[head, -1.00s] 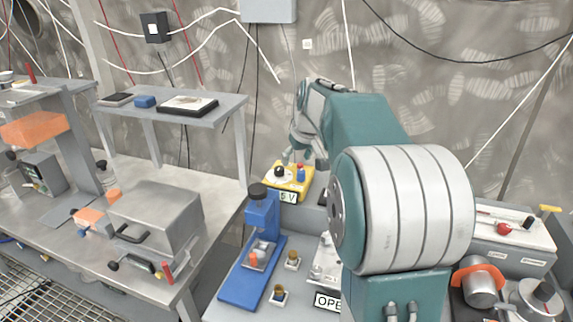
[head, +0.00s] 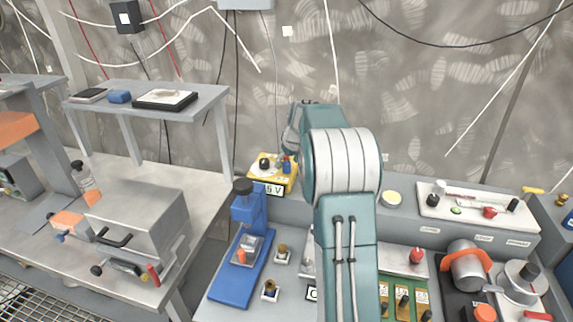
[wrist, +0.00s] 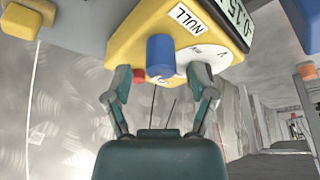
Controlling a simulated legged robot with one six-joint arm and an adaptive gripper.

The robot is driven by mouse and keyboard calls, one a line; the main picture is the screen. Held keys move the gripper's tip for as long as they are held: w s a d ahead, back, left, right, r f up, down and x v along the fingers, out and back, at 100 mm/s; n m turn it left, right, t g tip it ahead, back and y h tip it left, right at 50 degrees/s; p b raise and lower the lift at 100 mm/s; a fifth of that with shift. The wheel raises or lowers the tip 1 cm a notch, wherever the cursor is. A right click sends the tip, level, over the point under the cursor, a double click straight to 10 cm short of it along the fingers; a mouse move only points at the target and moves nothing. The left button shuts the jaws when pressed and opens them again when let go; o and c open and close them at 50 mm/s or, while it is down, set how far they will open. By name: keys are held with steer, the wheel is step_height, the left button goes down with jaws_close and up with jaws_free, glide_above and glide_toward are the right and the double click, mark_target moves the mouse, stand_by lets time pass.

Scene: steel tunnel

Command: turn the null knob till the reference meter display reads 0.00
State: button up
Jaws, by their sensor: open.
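The yellow reference meter box (wrist: 140,30) carries a NULL label (wrist: 186,16), a blue knob (wrist: 160,55) beside that label, and a white dial (wrist: 205,55). Its display (wrist: 234,18) shows upside down in the wrist view and appears to read 0.15, partly cut off. In the wrist view my gripper (wrist: 166,78) is open, with one finger on each side of the blue knob; I cannot tell whether either touches it. In the head view the yellow box (head: 270,177) stands left of my arm, with only "5 V" of its display (head: 273,189) showing.
A blue press-like stand (head: 245,235) is in front of the meter. Small brass-topped pieces (head: 283,252) lie beside it. A panel with a red knob (head: 490,212) is at the right. A red post (wrist: 138,73) shows near my left finger.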

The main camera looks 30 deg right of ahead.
steer(key=shift+x, duration=0.8)
jaws_close()
steer(key=shift+a+m, duration=0.1)
steer(key=shift+m, duration=0.2)
steer(key=m+h, duration=0.1)
steer(key=m, duration=0.3)
steer(key=shift+f+g+h, duration=0.1)
steer(key=shift+g+h, duration=0.2)
steer(key=shift+h, duration=0.1)
steer(key=shift+m+g+h, duration=0.4)
steer(key=shift+m+h, duration=0.2)
steer(key=shift+m, duration=1.5)
